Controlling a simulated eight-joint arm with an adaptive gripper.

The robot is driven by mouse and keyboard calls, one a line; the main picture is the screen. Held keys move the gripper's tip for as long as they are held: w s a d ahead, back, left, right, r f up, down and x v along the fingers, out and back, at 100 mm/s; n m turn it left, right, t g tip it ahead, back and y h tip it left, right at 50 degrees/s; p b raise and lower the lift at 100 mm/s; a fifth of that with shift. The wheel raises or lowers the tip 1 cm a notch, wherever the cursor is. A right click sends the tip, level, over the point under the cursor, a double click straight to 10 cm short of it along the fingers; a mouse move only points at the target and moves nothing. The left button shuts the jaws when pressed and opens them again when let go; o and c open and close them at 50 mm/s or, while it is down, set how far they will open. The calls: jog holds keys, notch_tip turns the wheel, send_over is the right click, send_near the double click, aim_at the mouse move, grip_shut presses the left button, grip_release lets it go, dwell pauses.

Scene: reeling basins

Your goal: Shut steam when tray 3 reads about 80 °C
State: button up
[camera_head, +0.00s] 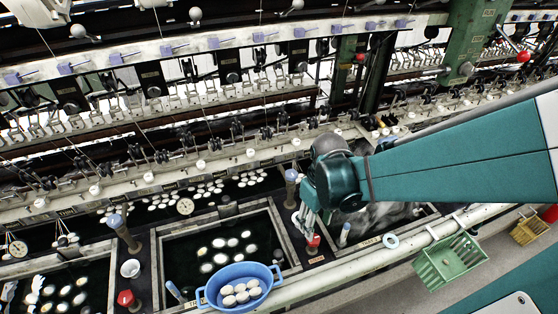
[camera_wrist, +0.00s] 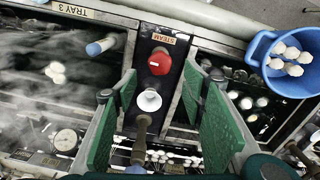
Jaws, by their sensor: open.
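The red steam knob (camera_wrist: 160,62) sits on a dark panel under a STEAM label (camera_wrist: 163,38). It also shows in the head view (camera_head: 313,242), just below my gripper (camera_head: 305,220). In the wrist view my gripper (camera_wrist: 158,92) has its green fingers spread wide, with the knob just beyond the gap between them, apart from both. The TRAY 3 label (camera_wrist: 73,12) is on the rim at upper left. Steam drifts over the dark tray 3 basin (camera_wrist: 40,95). A round dial (camera_wrist: 66,140) shows at lower left; its reading is too small to tell.
A white cup (camera_wrist: 149,101) stands close to the knob, between the fingers. A blue-topped post (camera_wrist: 101,46) is left of the knob. A blue basin (camera_head: 238,288) of cocoons sits on the front rim. A green basket (camera_head: 450,262) hangs from the front rail.

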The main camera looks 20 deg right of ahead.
jog(key=shift+f+b, duration=0.75)
jog(key=shift+f, duration=3)
jog(key=c, duration=0.9)
